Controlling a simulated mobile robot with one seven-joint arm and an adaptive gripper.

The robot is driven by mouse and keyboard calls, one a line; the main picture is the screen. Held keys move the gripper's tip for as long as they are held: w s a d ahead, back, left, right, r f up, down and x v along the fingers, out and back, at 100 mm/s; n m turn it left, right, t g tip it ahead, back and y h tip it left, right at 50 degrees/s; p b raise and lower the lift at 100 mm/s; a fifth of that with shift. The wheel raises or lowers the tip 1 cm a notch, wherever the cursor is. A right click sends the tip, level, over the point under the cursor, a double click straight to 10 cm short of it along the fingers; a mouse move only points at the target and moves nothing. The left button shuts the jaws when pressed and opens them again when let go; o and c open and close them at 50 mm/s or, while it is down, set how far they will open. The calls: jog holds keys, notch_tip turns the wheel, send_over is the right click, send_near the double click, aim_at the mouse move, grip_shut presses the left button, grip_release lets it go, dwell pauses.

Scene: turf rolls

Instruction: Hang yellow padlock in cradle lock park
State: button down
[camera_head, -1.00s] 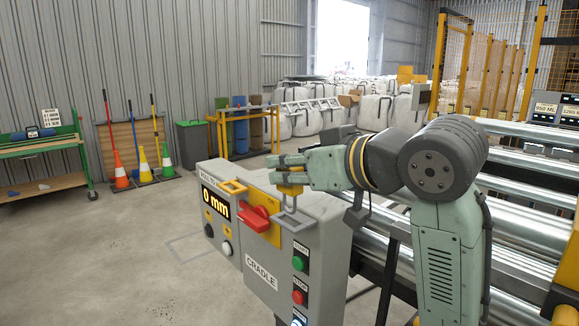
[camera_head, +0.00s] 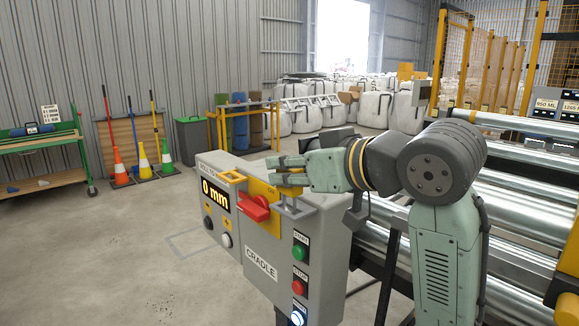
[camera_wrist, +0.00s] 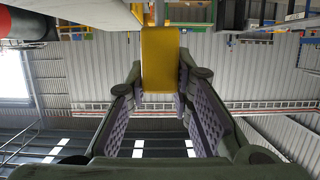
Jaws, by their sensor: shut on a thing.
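The yellow padlock (camera_wrist: 161,60) shows in the wrist view as a yellow block between my two fingers. My gripper (camera_head: 281,170) is shut on it, just above the grey control box (camera_head: 318,235) marked CRADLE. In the head view only a little of the padlock (camera_head: 290,191) shows below the fingers. A grey bracket (camera_head: 297,208) sticks out from the box top right under it. I cannot tell whether padlock and bracket touch. The padlock's shackle is not clear in either view.
A red rotary handle (camera_head: 255,208) on a yellow plate sits left of the bracket. A yellow bracket (camera_head: 233,176) is on the box's left top. Start and stop buttons (camera_head: 299,270) are on its front. Metal rollers (camera_head: 520,210) lie to the right. The floor at left is open.

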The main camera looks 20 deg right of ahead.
jog(key=shift+f+b, duration=0.85)
jog(key=shift+f, duration=0.45)
jog(key=c, duration=1.3)
grip_release()
jog(key=shift+c, duration=0.2)
jog(key=shift+s, duration=0.1)
jog(key=v, duration=1.2)
